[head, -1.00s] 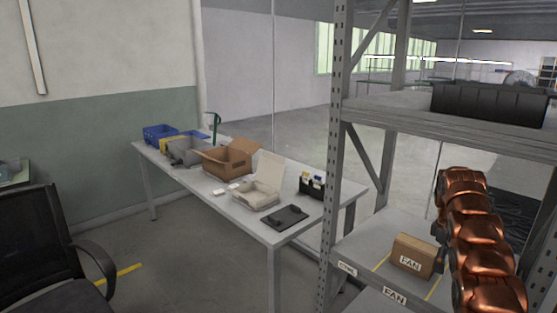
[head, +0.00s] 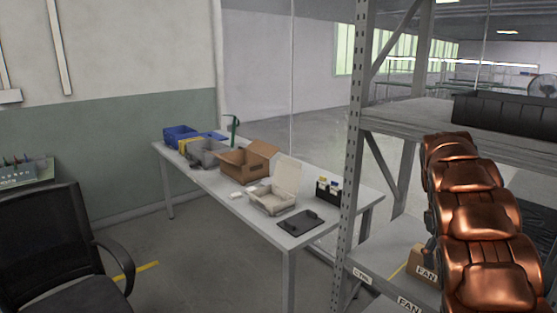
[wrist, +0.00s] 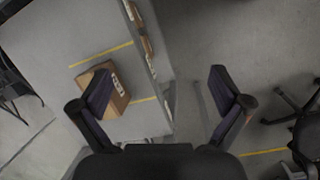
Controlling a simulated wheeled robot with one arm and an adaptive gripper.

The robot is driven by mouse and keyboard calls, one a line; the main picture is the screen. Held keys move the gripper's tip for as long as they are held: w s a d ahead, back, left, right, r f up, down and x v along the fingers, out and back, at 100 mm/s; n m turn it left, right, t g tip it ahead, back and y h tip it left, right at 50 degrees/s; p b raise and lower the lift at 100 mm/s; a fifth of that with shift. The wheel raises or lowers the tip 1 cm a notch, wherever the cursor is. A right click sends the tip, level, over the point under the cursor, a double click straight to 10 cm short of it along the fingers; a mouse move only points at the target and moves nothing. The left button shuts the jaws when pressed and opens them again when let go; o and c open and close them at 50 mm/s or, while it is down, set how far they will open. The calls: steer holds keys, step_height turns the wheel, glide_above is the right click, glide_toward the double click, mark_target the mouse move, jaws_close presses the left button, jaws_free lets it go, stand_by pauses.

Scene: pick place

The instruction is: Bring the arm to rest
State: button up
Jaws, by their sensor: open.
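My copper-coloured arm (head: 480,220) is folded up at the right of the head view, in front of the shelf rack. My gripper (wrist: 160,95) shows in the wrist view with its two dark fingers spread wide and nothing between them. A brown FAN box (wrist: 103,93) sits on the shelf at the left of the wrist view, behind the left finger in the picture. In the head view the FAN box (head: 424,265) is partly hidden by my arm. The gripper itself is not visible in the head view.
The metal rack (head: 356,150) stands close beside my arm, with a black crate (head: 505,112) on its upper shelf. A table (head: 262,228) with boxes and bins is further left. A black office chair (head: 50,245) stands at the far left. Floor between chair and table is clear.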

steer(key=s+a+r+m+p, duration=0.1)
steer(key=s+a+r, duration=0.2)
steer(key=s+a, duration=0.55)
steer(key=s+a+r+m+p, duration=0.2)
steer(key=s+a+r, duration=0.1)
steer(key=s+a, duration=0.5)
steer(key=s+a+f+y+p, duration=0.1)
steer(key=s+a+f, duration=0.1)
steer(key=s+a, duration=0.4)
steer(key=s+a+f, duration=0.2)
steer(key=s+a, duration=0.4)
steer(key=s, duration=0.6)
steer(key=shift+a+f+y+p, duration=0.25)
steer(key=shift+a+y+p, duration=0.05)
steer(key=shift+y+p, duration=0.1)
